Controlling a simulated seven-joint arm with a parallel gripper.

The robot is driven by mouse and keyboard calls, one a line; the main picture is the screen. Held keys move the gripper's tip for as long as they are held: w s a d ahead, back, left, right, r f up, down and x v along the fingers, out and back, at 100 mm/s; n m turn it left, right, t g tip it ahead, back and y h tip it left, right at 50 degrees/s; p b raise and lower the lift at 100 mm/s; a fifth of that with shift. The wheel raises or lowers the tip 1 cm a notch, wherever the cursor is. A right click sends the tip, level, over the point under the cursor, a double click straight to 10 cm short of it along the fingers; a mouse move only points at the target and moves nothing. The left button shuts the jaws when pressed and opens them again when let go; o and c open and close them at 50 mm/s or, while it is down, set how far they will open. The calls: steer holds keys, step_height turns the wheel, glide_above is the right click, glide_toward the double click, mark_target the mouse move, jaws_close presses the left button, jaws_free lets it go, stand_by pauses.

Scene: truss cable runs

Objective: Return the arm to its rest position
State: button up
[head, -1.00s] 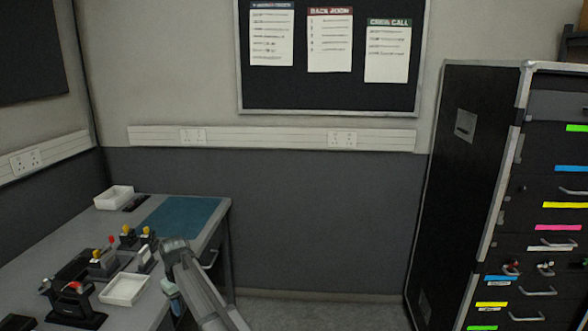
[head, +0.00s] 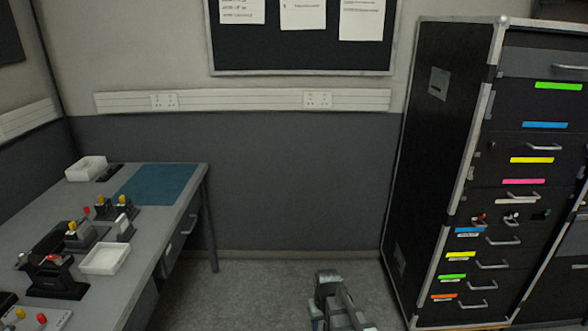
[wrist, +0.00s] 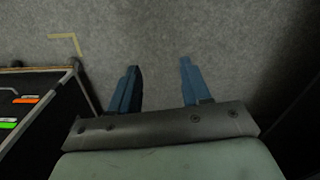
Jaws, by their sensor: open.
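My arm (head: 341,300) shows at the bottom centre of the head view, over the carpet between the workbench and the black drawer case. In the wrist view my gripper (wrist: 158,88) points down at grey carpet. Its two blue fingers are wide apart with nothing between them. The fingertips cannot be made out in the head view.
The workbench (head: 60,220) at left holds white trays (head: 105,258), a blue mat (head: 160,184) and several small devices with coloured knobs. The black drawer case (head: 437,160) stands at right; its corner (wrist: 72,70) is left of my fingers in the wrist view. Carpet between them is clear.

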steer(key=s+d+f+m, duration=0.2)
steer(key=s+d+f, duration=0.1)
steer(key=s+d, duration=0.45)
steer(key=s+f+g, duration=0.3)
steer(key=s+f, duration=0.6)
steer(key=s, duration=0.5)
steer(key=s+f+g, duration=0.3)
steer(key=s+f, duration=0.7)
steer(key=s, duration=0.4)
steer(key=shift+s+d+f+g, duration=0.15)
steer(key=shift+s+f+g, duration=0.1)
steer(key=shift+g, duration=0.15)
